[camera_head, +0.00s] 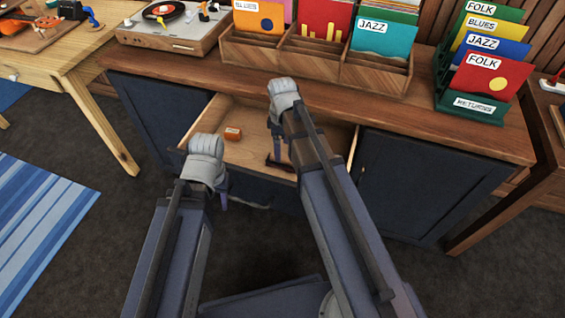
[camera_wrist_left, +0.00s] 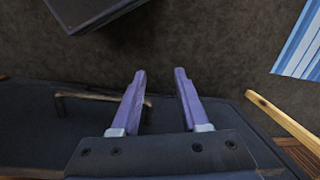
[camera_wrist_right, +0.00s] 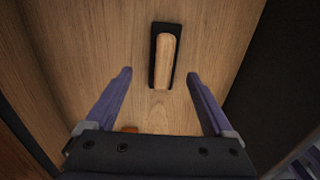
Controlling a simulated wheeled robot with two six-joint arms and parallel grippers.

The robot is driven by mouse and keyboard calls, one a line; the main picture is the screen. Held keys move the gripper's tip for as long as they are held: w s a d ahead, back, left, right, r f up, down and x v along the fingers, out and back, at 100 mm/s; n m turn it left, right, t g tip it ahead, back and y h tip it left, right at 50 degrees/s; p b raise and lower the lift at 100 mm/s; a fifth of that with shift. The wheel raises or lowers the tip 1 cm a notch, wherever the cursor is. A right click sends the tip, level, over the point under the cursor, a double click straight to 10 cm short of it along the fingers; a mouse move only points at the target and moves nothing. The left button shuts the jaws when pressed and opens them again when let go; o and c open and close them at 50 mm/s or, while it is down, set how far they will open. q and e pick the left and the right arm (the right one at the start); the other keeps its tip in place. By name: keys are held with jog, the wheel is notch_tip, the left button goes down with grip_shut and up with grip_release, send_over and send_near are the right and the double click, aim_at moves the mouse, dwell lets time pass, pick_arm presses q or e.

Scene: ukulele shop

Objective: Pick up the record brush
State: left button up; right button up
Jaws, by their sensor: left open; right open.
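The record brush (camera_wrist_right: 165,58), a light wooden handle on a black base, lies on the floor of the open drawer (camera_head: 210,150) in the right wrist view. In the head view a dark part of the brush (camera_head: 281,164) shows near the drawer front, partly hidden by my right arm. My right gripper (camera_wrist_right: 159,72) is open and empty above the drawer, its fingers pointing down and the brush ahead between them, apart from it. My left gripper (camera_wrist_left: 159,71) is open and empty, outside the drawer's front left, over the dark floor.
A small orange box (camera_head: 233,133) lies in the drawer, left of the brush. On the cabinet top (camera_head: 165,68) stand a record player (camera_head: 168,28), a wooden record crate (camera_head: 375,75) and a green returns rack (camera_head: 470,109). The drawer walls surround the brush.

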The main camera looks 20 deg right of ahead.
aim_at(283, 156)
jog(key=f+b, duration=0.5)
jog(key=shift+s+f, duration=0.1)
jog(key=shift+s, duration=0.2)
grip_shut()
dwell(0.5)
notch_tip(283, 156, up, 10)
jog(key=p, duration=1)
